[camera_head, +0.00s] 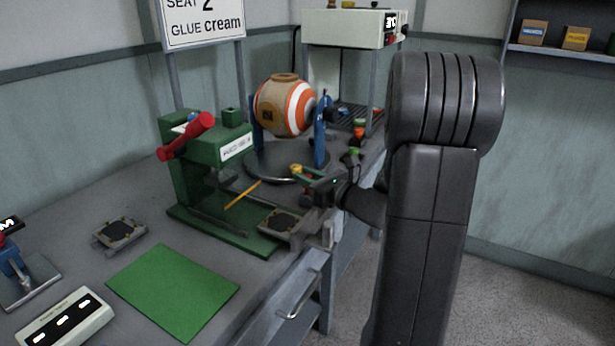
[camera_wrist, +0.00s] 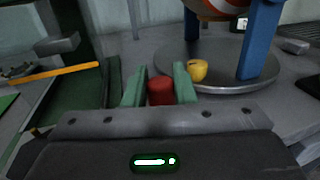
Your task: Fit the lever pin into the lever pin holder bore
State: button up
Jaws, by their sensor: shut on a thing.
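My gripper (camera_head: 306,176) is over the right side of the table, in front of the turntable and to the right of the green press (camera_head: 190,170). In the wrist view my gripper (camera_wrist: 160,88) has its green-tipped fingers shut on a short red cylinder (camera_wrist: 160,92), which looks like the lever pin. Only its near end shows; its far end is hidden. The press carries a red handle (camera_head: 186,136). I cannot make out the lever pin holder bore in either view.
A striped ball (camera_head: 284,104) stands in a blue-posted cradle on a round turntable (camera_head: 258,162). A yellow knob (camera_wrist: 197,70) is close to the right of my fingers. An orange rod (camera_head: 243,195) slants by the press. A green mat (camera_head: 172,290) lies bare in front.

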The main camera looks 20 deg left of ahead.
jog(key=shift+f+b, duration=0.85)
jog(key=shift+f, duration=0.3)
jog(key=o, duration=1.1)
jog(key=shift+c, duration=0.2)
jog(key=shift+d, duration=0.1)
jog(key=p+v, duration=0.1)
jog(key=v, duration=1.2)
jog(key=shift+d, duration=0.3)
jog(key=shift+r, duration=0.1)
